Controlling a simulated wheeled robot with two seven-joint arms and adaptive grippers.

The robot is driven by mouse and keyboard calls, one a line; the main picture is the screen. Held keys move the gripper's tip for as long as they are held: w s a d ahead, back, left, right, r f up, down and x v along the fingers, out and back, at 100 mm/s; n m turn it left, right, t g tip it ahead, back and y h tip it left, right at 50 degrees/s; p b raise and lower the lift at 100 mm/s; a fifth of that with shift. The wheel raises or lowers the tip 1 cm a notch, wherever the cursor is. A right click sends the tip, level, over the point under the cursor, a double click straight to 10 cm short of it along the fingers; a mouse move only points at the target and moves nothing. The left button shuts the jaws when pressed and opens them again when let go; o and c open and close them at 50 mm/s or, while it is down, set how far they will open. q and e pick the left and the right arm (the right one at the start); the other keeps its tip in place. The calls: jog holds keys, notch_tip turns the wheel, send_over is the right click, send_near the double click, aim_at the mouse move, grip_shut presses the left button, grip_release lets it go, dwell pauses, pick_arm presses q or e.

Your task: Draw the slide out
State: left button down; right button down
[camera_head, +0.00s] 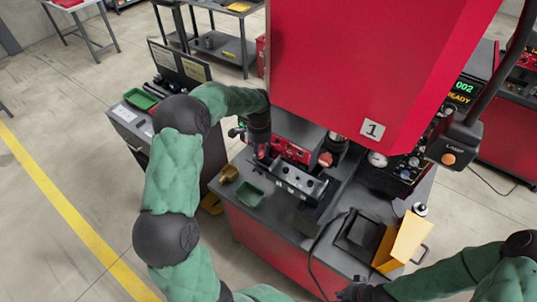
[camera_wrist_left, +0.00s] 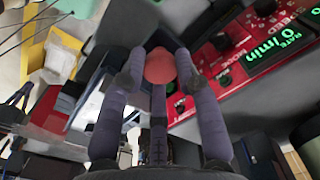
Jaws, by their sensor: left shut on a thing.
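My left gripper (camera_head: 261,150) is at the left end of the red control panel on the machine. In the left wrist view its fingers (camera_wrist_left: 160,72) are closed around a round red knob (camera_wrist_left: 160,66). The knob is mostly hidden by the gripper in the head view. The slide cannot be clearly made out; a grey block with dark round holes (camera_head: 298,181) sits in front of the panel, to the right of the gripper. My right gripper (camera_head: 358,291) is low in the head view near the machine's front edge, and its fingers are not clear.
A large red hood (camera_head: 375,60) marked 1 overhangs the machine. A green tray (camera_head: 250,194) and a yellow-brown cup (camera_head: 229,173) stand on the grey deck. A dark square tray (camera_head: 364,235) and a yellow bin (camera_head: 402,242) are at the right. A lamp box (camera_head: 455,143) hangs further right.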

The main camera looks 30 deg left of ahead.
pick_arm(q)
jog(key=w+a, duration=0.1)
jog(key=a, duration=1.4)
jog(key=shift+w+a+r, duration=0.1)
jog(key=shift+a+r, duration=0.05)
jog(key=c, duration=0.9)
grip_release()
jog(key=shift+a, duration=0.1)
notch_tip(320, 180, up, 12)
